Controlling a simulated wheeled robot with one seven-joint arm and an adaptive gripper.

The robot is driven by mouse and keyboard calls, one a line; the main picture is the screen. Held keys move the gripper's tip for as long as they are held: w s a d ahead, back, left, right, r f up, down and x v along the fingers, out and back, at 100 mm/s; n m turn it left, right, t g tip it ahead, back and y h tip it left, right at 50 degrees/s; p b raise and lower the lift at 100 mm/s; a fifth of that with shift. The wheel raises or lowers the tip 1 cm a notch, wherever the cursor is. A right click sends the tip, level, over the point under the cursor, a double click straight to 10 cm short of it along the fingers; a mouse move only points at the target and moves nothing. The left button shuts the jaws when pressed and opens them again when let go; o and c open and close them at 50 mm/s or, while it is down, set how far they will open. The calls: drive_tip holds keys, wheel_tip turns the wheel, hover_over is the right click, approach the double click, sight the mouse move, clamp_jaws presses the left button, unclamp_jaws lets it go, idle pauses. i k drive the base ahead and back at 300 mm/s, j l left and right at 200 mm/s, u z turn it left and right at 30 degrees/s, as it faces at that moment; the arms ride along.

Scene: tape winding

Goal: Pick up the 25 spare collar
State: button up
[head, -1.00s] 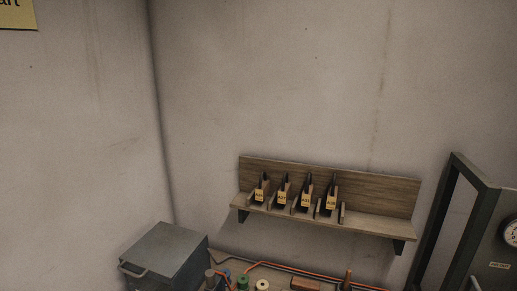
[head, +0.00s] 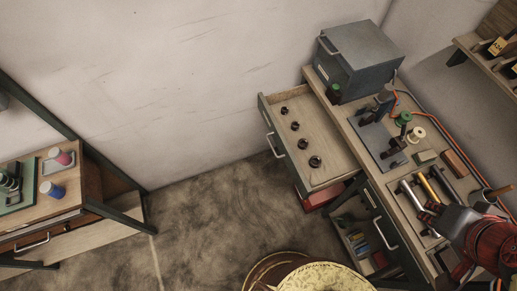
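Several small dark collars lie in a row in the open wooden drawer (head: 334,170): the farthest collar (head: 284,110), then a second (head: 295,126), a third (head: 303,143) and the nearest (head: 315,161). They stand apart from each other. I cannot read any number on them, so I cannot tell which is the 25. My gripper (head: 432,213) is at the right, over the near part of the bench, to the right of the drawer and well away from the collars. Its fingers are small and dark, and I cannot tell whether they are open.
The bench (head: 352,122) holds a grey metal box (head: 358,60), a dark fixture (head: 394,149), green and cream spools and a tool tray. A wall shelf (head: 478,57) is at the right. Another bench (head: 91,190) stands at the left. Floor (head: 205,225) between is clear.

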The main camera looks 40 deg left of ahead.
sight(295, 125)
drive_tip(key=u, duration=1.4)
drive_tip(key=k+j, duration=0.1)
drive_tip(key=k+j+z, duration=0.15)
drive_tip(key=z, duration=0.3)
drive_tip(key=k+j+z, duration=0.1)
drive_tip(key=z, duration=2.95)
drive_tip(key=u, duration=0.6)
drive_tip(key=j+u, duration=0.3)
drive_tip(key=j, duration=0.35)
drive_tip(key=j+u, duration=0.3)
drive_tip(key=j, duration=0.3)
drive_tip(key=i+j+u, duration=0.1)
drive_tip(key=j+u, duration=0.2)
drive_tip(key=j, duration=0.35)
drive_tip(key=i+j, duration=0.1)
drive_tip(key=j, duration=0.75)
drive_tip(key=i+j, duration=0.15)
drive_tip(key=j, duration=0.3)
